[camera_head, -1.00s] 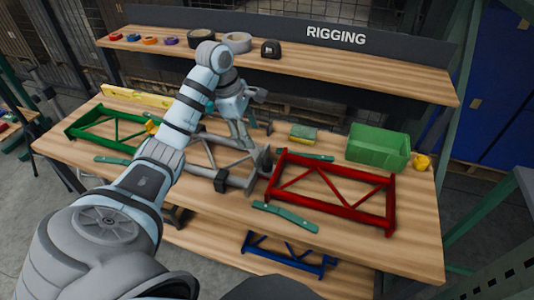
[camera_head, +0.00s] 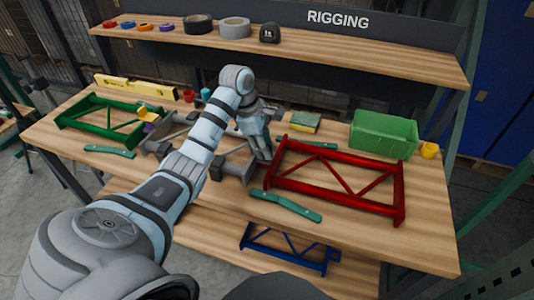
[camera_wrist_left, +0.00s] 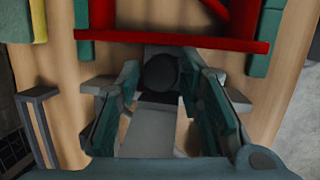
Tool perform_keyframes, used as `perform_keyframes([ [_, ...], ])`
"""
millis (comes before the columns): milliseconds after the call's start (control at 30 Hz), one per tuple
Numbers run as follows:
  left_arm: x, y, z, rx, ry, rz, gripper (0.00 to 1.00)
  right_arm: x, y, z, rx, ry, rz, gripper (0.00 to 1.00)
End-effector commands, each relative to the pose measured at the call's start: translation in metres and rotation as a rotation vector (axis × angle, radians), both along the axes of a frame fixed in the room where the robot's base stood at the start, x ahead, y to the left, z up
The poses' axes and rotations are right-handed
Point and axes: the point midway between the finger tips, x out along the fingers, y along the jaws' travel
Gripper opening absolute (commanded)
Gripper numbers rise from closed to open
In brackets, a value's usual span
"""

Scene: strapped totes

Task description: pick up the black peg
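The black peg (camera_wrist_left: 160,72) shows in the left wrist view as a dark round end, beside the red frame and at the end of the grey frame. My left gripper (camera_wrist_left: 159,66) is open, with one finger on each side of the peg and small gaps showing. In the head view my left gripper (camera_head: 262,155) points down at the right end of the grey frame (camera_head: 233,169), close to the red frame (camera_head: 330,164). There the fingers hide the peg. My right gripper is not in view.
A green frame (camera_head: 100,103) lies at the left. Teal bars (camera_head: 285,206) lie about the bench. A blue frame (camera_head: 290,243) is on the lower shelf. The front right bench is clear.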

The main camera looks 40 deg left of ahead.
Motion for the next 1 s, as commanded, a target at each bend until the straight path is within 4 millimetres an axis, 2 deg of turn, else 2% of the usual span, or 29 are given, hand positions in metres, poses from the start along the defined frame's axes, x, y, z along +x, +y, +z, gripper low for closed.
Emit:
perform_keyframes([
  [33, 0.0, 0.0, 0.0, 0.0, 0.0, 0.0, 0.2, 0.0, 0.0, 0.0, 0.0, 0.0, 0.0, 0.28],
  [167, 0.0, 0.0, 0.0, 0.0, 0.0, 0.0, 0.0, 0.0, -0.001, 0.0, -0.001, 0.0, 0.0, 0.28],
  [500, 0.0, 0.0, 0.001, 0.0, -0.001, 0.0, 0.0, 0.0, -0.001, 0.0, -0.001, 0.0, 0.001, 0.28],
  [667, 0.001, 0.0, 0.015, 0.0, -0.003, 0.0, 0.0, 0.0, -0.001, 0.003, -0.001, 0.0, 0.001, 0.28],
  [767, 0.001, 0.0, 0.034, 0.001, -0.004, 0.0, 0.0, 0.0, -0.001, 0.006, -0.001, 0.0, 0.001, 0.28],
  [867, 0.001, 0.0, 0.068, 0.001, -0.005, 0.001, 0.0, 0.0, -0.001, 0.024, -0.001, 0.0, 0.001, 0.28],
  [1000, 0.0, 0.0, 0.119, 0.001, -0.002, 0.0, 0.0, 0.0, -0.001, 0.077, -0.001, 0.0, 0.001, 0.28],
])
